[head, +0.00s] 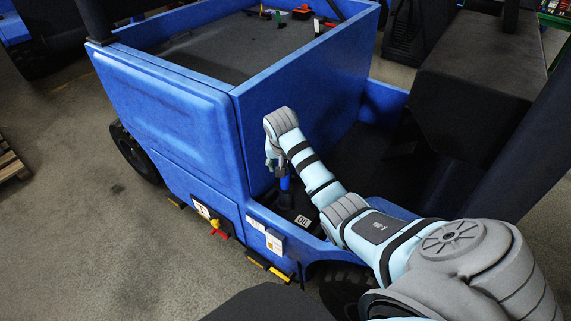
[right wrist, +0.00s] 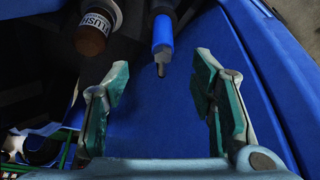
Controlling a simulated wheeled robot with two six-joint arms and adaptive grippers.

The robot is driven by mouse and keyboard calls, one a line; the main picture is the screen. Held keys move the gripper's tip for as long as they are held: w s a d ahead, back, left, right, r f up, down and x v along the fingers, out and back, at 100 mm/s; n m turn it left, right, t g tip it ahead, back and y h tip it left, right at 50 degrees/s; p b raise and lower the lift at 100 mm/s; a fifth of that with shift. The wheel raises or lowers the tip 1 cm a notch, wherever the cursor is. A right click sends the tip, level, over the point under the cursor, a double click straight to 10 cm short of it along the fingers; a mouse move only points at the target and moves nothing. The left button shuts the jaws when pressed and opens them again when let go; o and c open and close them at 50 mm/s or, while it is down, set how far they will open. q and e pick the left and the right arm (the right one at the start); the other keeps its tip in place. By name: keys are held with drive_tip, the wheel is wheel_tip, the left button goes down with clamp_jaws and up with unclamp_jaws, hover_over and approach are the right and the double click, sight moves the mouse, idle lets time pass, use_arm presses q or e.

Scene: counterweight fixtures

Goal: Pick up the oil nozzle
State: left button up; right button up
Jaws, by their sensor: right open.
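The oil nozzle, a blue cylinder with a dark tip, shows at the top middle of the right wrist view (right wrist: 162,32). The nozzle tip is near the gap between the fingertips, and nothing is held. In the head view the right gripper (head: 277,163) hangs close above the blue piece, partly hidden by my wrist. My left gripper is not in view.
A dark cylinder labelled FLUSH (right wrist: 92,34) is left of the nozzle in the wrist view. The blue vehicle's wall (head: 300,85) rises close behind the right gripper. Small tools lie on its grey bed (head: 225,50). A black seat (head: 480,85) stands right.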

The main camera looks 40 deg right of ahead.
sight(285, 182)
drive_tip(key=b+x, duration=0.4)
drive_tip(key=x, duration=0.5)
drive_tip(key=shift+f+b, duration=0.25)
drive_tip(key=shift+b, duration=0.15)
drive_tip(key=b+x, duration=0.3)
drive_tip(key=x, duration=0.1)
drive_tip(key=shift+w+a, duration=0.1)
drive_tip(key=shift+w, duration=0.2)
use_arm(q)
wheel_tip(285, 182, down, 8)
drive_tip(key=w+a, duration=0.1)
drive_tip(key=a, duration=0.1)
use_arm(e)
drive_tip(key=shift+r, duration=0.1)
clamp_jaws()
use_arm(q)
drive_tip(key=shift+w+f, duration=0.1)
